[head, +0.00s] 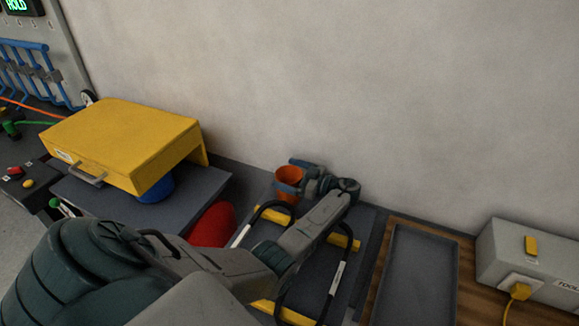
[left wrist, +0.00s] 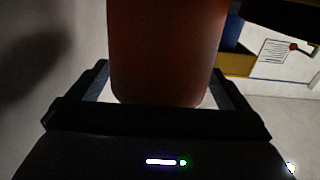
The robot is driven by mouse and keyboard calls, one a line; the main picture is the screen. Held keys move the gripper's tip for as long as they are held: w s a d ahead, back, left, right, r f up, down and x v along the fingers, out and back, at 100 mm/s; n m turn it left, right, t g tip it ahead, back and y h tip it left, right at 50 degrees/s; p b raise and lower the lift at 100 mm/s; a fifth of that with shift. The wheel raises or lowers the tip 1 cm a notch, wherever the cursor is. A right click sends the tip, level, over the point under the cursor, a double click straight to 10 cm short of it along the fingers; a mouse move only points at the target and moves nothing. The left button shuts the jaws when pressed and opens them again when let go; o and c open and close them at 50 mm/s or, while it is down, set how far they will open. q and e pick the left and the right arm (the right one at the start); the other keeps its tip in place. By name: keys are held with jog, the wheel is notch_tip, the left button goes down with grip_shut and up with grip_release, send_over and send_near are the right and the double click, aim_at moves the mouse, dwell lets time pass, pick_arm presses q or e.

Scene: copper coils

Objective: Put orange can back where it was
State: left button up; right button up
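The orange can (head: 289,174) is in my left gripper (head: 296,176), near the wall at the middle of the head view. One blue-grey finger lies behind the can and one in front of it. In the left wrist view the can (left wrist: 167,50) fills the space between the two fingers, and the gripper appears shut on it. The can looks upright; I cannot tell whether its base touches the surface below. My right gripper is not in view.
A yellow box-like cover (head: 125,140) with a handle stands at left, a blue object (head: 157,190) partly under it. A red object (head: 213,226) is beside my arm. A rack with black handles and yellow bars lies under my arm. An empty grey tray (head: 418,275) and toolbox (head: 520,260) are right.

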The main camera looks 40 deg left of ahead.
pick_arm(q)
jog(key=shift+w+d+f, duration=0.15)
jog(key=shift+d, duration=0.2)
jog(key=b+v, duration=0.6)
jog(key=v, duration=0.5)
jog(key=shift+d, duration=0.15)
